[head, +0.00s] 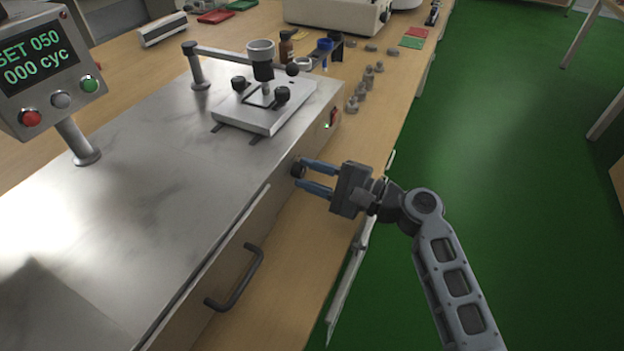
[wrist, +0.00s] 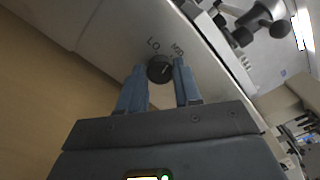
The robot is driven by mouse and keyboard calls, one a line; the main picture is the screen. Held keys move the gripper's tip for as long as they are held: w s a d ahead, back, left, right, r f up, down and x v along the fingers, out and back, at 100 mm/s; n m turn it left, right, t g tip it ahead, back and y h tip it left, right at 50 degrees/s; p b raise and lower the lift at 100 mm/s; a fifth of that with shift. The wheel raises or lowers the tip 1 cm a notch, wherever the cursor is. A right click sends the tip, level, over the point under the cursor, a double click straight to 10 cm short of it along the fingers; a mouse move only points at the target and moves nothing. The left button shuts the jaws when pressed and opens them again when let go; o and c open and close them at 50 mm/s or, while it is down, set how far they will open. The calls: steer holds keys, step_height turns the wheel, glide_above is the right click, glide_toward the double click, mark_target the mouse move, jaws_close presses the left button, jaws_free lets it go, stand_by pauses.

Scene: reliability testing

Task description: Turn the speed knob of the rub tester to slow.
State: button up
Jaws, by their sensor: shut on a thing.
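The rub tester (head: 150,190) is a large metal-topped machine on the bench. Its dark round speed knob (head: 297,170) is on the side face toward the aisle; it also shows in the wrist view (wrist: 159,70). My gripper (head: 304,172) reaches it from the right, with its two blue fingers shut on either side of the knob. In the wrist view the labels LO and MID stand above the knob. A pale mark on the knob seems to point up and right, toward MID. Any further label is hidden or out of view.
A red lit switch (head: 333,118) is on the same face, beyond the knob. A dark handle (head: 236,280) sticks out nearer. The control box (head: 45,70) reads SET 050, 000 cyc. Small weights (head: 366,82) stand on the bench. The green floor at right is clear.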

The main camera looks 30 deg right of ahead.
steer(key=n+b, duration=0.1)
steer(key=n, duration=0.1)
steer(key=n+b, duration=0.1)
steer(key=b, duration=0.1)
steer(key=n+b, duration=0.2)
steer(key=shift+f+n, duration=0.3)
steer(key=shift+f, duration=0.05)
steer(key=shift+r+n+b, duration=0.15)
steer(key=shift+n+b, duration=1.55)
steer(key=shift+n, duration=0.1)
steer(key=o, duration=1)
steer(key=shift+r, duration=0.1)
steer(key=shift+o, duration=0.2)
steer(key=v, duration=0.7)
steer(key=shift+s+d, duration=0.25)
steer(key=shift+s, duration=0.05)
